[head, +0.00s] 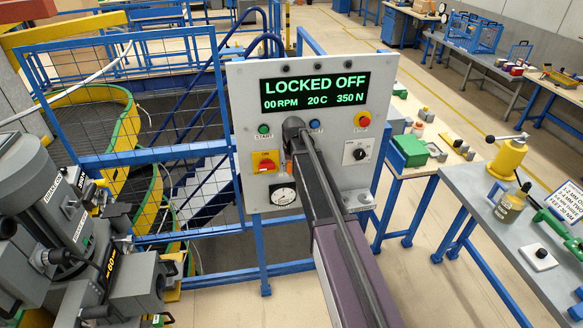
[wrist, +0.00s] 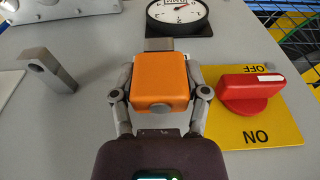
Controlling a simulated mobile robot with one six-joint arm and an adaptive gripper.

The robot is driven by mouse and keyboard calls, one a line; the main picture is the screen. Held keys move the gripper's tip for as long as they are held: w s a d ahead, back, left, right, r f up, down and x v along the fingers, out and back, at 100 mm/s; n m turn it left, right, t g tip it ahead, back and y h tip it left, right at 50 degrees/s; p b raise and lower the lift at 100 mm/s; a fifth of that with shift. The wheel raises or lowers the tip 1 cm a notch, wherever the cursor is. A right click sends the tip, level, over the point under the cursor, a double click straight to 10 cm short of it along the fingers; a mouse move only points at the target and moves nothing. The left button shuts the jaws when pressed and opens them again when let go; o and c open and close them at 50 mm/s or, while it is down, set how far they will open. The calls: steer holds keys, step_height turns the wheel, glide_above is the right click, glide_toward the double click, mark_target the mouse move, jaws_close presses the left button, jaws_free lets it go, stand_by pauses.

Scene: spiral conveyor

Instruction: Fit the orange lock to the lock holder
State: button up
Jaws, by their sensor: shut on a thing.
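The orange lock (wrist: 160,82) is between the two fingers of my gripper (wrist: 161,95) in the wrist view, with a grey piece showing behind its far edge. My gripper is shut on it in front of the panel. A grey upright bracket with a round hole (wrist: 47,70), which looks like the lock holder, stands on the panel to the left, clearly apart from the lock. In the head view my arm covers most of my gripper (head: 293,133) and hides the bracket; only a sliver of orange shows beside it.
A red rotary switch (wrist: 250,92) on a yellow plate (wrist: 275,132) sits close to the gripper's right finger. A round gauge (wrist: 180,15) lies beyond the lock. The control panel (head: 245,85) reads LOCKED OFF. A grey machine (head: 50,200) stands left, a workbench (head: 470,185) right.

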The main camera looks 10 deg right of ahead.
steer(key=shift+c, duration=1.3)
steer(key=shift+r, duration=0.25)
steer(key=shift+r+p, duration=0.35)
steer(key=shift+p, duration=0.3)
steer(key=shift+r+p, duration=0.35)
steer(key=shift+r+p, duration=0.3)
steer(key=shift+r, duration=0.05)
steer(key=shift+r+p, duration=0.7)
steer(key=shift+p, duration=0.05)
steer(key=shift+r+p, duration=1.95)
steer(key=shift+r, duration=0.05)
